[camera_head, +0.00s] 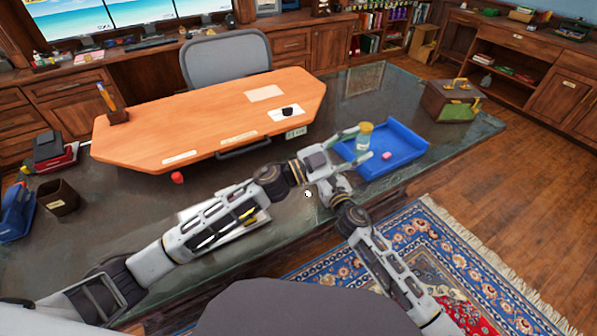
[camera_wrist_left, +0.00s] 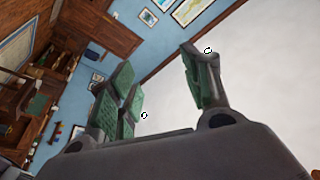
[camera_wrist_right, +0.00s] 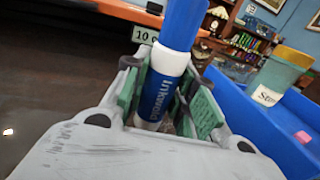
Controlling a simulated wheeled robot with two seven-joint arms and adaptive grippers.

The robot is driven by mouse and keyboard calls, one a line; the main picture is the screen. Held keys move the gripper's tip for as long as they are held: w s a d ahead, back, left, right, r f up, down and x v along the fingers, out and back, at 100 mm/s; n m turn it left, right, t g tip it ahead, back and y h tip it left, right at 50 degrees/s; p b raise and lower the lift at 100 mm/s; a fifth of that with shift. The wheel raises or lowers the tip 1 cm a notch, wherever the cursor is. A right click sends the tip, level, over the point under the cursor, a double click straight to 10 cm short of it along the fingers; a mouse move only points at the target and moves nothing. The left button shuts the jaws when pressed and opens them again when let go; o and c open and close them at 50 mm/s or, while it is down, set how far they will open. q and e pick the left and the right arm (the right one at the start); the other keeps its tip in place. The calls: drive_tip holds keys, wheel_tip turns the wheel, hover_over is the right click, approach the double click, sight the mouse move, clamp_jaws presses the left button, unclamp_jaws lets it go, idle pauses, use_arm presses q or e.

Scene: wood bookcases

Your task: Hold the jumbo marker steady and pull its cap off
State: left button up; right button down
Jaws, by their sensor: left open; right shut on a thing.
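The jumbo marker stands upright in my right gripper (camera_wrist_right: 166,98) in the right wrist view. It has a white and blue lettered barrel (camera_wrist_right: 160,95) and a plain blue cap (camera_wrist_right: 184,22). The right fingers are shut around the barrel, below the cap. In the head view my left gripper (camera_head: 352,146) reaches in above my right gripper (camera_head: 328,180), and I cannot make out the marker there. In the left wrist view the left gripper (camera_wrist_left: 160,75) is open, with nothing visible between its fingers.
A blue tray (camera_head: 408,142) lies just right of the grippers, with a pink block (camera_head: 386,155) and a yellow-topped container (camera_head: 364,136) at it. An orange desk board (camera_head: 200,120) is behind. A wooden box (camera_head: 450,102) stands at the far right.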

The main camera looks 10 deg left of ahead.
use_arm(q)
drive_tip(key=a+f+n+t+y, duration=0.6)
drive_tip(key=a+f+n+y, duration=0.3)
drive_tip(key=a+n, duration=0.4)
drive_tip(key=shift+s+a+f+y, duration=0.4)
drive_tip(key=shift+a+y, duration=0.05)
drive_tip(key=shift+y, duration=0.05)
drive_tip(key=shift+w+d, duration=0.1)
drive_tip(key=shift+w, duration=0.05)
drive_tip(key=shift+x, duration=5.85)
clamp_jaws()
